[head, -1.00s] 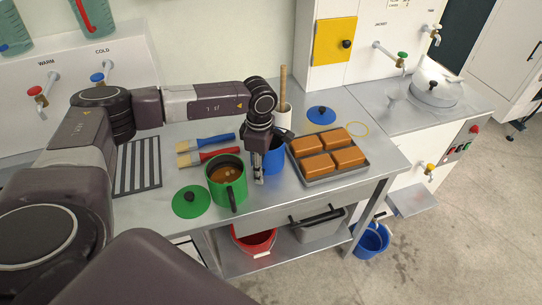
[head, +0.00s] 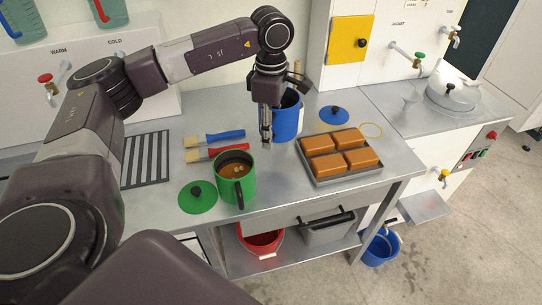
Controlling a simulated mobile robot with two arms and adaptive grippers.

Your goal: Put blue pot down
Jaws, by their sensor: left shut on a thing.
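My left gripper (head: 266,138) is shut on the blue pot (head: 288,120), at the pot's left side. The pot is upright and seems to hang above the table, behind the green pot and left of the tray. The gripper and wrist cover part of it, and I cannot see what is inside. The blue lid (head: 334,114) with a dark knob lies on the table to the right of the pot. My right gripper is not in view.
The green pot (head: 235,186) holds orange-brown contents; its green lid (head: 198,197) lies beside it. A tray (head: 345,179) of orange-brown blocks stands to the right. Two brushes (head: 222,137) and a striped rack (head: 146,158) lie left. Bare metal table (head: 280,175) shows between green pot and tray.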

